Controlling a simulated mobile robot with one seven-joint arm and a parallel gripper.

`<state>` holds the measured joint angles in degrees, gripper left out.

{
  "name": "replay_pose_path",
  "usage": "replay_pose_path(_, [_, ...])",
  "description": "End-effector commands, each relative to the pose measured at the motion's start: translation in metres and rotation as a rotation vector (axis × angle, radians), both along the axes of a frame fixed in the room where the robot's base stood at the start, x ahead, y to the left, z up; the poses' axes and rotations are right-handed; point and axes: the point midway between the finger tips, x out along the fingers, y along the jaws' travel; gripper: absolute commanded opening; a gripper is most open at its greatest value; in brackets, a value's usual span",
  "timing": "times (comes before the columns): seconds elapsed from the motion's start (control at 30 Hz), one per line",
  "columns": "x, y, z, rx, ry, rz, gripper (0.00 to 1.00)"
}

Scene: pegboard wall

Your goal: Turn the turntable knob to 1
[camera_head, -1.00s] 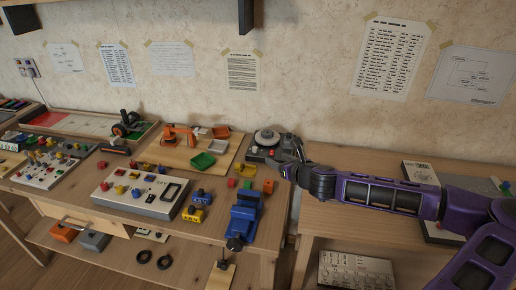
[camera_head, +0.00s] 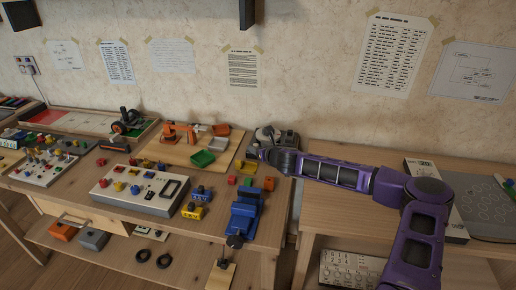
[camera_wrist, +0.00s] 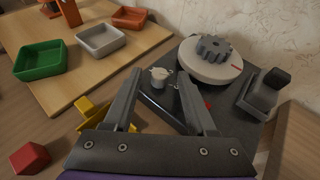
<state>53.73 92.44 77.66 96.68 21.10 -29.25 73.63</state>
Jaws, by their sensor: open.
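The turntable has a dark base (camera_wrist: 225,108) and a round white platter (camera_wrist: 208,62) with a grey gear on top. In the head view the turntable (camera_head: 286,139) is partly hidden behind my arm. A small white knob (camera_wrist: 160,76) sits at the base's left side in the wrist view, with small markings near it. My gripper (camera_wrist: 162,74) is open, its two fingers on either side of the knob in the picture. I cannot tell whether they touch it. In the head view my gripper (camera_head: 256,150) is at the turntable's front left.
A dark block-shaped part (camera_wrist: 264,92) rises at the base's right. Left are a green tray (camera_wrist: 40,60), a grey tray (camera_wrist: 100,40) and an orange tray (camera_wrist: 131,18) on a board. A red cube (camera_wrist: 30,158) and yellow piece (camera_wrist: 92,112) lie nearby. The wall is close behind.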

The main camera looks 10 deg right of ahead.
Motion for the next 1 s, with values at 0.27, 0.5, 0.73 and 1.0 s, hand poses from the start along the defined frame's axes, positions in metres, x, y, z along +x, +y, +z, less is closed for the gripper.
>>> replay_pose_path(0.27, [0.0018, 0.0008, -0.0009, 0.000, 0.000, 0.001, 0.57])
replay_pose_path(0.5, [0.0016, 0.0007, -0.0007, 0.000, 0.000, 0.001, 0.19])
replay_pose_path(0.73, [0.0015, 0.0007, -0.0008, 0.000, 0.000, 0.001, 0.00])
replay_pose_path(1.0, [0.0019, -0.0005, 0.0003, -0.001, 0.000, 0.019, 0.00])
